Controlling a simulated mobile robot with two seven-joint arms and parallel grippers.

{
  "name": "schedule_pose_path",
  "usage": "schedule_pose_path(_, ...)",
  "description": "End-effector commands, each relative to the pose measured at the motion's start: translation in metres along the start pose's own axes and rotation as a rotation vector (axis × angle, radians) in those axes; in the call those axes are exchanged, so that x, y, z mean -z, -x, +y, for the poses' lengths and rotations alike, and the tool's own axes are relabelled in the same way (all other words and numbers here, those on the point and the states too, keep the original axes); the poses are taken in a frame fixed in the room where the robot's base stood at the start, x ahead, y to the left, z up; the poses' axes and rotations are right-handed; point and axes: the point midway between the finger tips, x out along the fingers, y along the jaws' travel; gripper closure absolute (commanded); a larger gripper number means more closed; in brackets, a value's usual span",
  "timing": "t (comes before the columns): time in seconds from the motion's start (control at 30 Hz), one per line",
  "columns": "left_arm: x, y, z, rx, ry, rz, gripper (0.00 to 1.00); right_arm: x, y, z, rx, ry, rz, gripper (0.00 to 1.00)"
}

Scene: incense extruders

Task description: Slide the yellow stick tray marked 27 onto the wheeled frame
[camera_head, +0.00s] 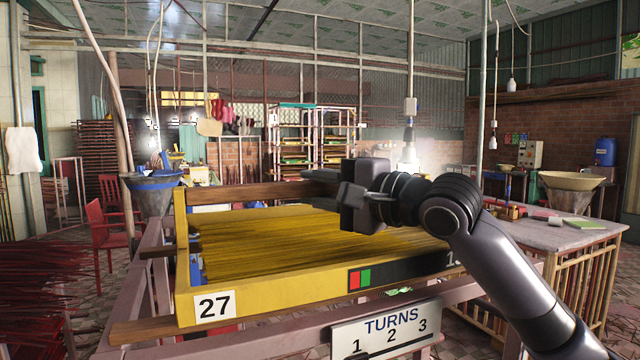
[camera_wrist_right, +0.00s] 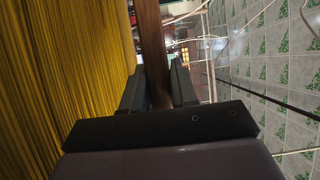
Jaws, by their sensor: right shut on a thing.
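The yellow stick tray marked 27 (camera_head: 285,287) lies near the centre of the head view, filled with thin yellow sticks (camera_head: 290,238). A brown wooden bar (camera_head: 255,193) runs along its far side. My right gripper (camera_wrist_right: 160,88) is shut on a brown bar (camera_wrist_right: 152,40), with the sticks beside it in the wrist view. In the head view my right gripper (camera_head: 345,195) is over the tray's far right part, and my arm hides the tray's right end. A mauve frame (camera_head: 145,290) is under the tray; no wheels are visible. My left gripper is not in view.
A TURNS sign (camera_head: 388,328) is in front below the tray. A grey-topped table (camera_head: 530,235) stands at right, with a wide bowl (camera_head: 570,180) behind. Shelved racks (camera_head: 310,135) stand at the back. A red chair (camera_head: 98,235) and dark red stick bundles (camera_head: 40,285) are at left.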

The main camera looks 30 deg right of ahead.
Motion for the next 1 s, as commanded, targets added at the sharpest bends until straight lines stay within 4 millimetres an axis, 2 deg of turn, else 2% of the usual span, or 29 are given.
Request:
schedule_pose_path(0.1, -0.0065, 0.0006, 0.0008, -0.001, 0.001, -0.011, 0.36, 0.0016, -0.0019, 0.0031, 0.002, 0.0, 0.001, 1.0)
schedule_pose_path(0.37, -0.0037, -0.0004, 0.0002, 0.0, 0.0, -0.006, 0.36, 0.0018, -0.0022, 0.0032, 0.003, 0.0, 0.0, 1.0)
schedule_pose_path(0.4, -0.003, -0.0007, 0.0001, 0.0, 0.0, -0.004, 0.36, 0.0018, -0.0022, 0.0032, 0.003, 0.0, 0.0, 0.69)
schedule_pose_path(0.5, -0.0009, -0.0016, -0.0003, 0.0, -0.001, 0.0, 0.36, 0.0018, -0.0022, 0.0034, 0.002, 0.0, 0.0, 0.42)
schedule_pose_path(0.7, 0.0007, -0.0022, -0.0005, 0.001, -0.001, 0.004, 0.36, 0.0018, -0.0025, 0.0044, 0.0, 0.0, 0.0, 0.42)
schedule_pose_path(0.77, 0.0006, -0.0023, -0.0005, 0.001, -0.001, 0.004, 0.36, 0.0017, -0.0032, 0.0067, -0.006, -0.001, 0.0, 0.25)
schedule_pose_path(1.0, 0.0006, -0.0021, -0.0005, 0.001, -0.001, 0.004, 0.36, 0.0018, -0.0029, 0.0059, -0.004, -0.001, 0.0, 0.25)
